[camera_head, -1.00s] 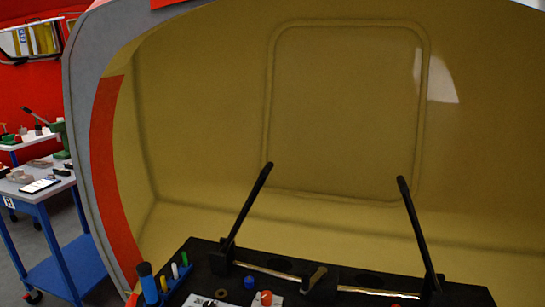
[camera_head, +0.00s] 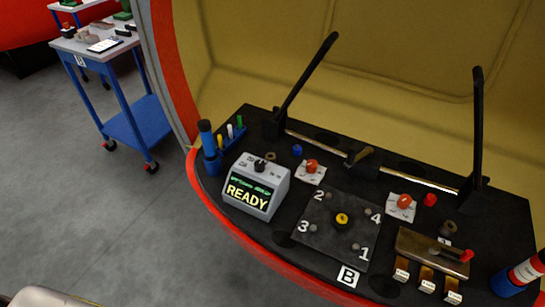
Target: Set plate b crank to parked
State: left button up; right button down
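A dark square plate (camera_head: 322,238) lies on the black console, with a white B label (camera_head: 348,276) at its front edge. Numbers 1, 2, 3 and 4 stand near its corners, each beside a small grey stud. A yellow-topped knob (camera_head: 342,219) stands at the plate's middle. I cannot tell a crank arm or which way it points. To the right, a brass-coloured box (camera_head: 420,252) carries a small lever with a red knob (camera_head: 467,255). Neither of my grippers is in view.
The black console (camera_head: 300,262) has a red front rim. A grey box reading READY (camera_head: 257,186) stands left of the plate. Two tall black levers (camera_head: 308,75) (camera_head: 478,125) rise at the back. Two red knobs (camera_head: 312,165) (camera_head: 404,203) sit on white plates. A blue cart (camera_head: 130,115) stands left.

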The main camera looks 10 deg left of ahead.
aim_at(353, 158)
jog(key=j+z, duration=0.1)
jog(key=z, duration=0.55)
jog(key=i+j+z, duration=0.25)
jog(key=j, duration=0.15)
jog(key=j+z, duration=0.55)
jog(key=j, duration=0.25)
jog(key=j+z, duration=0.1)
jog(key=j, duration=0.95)
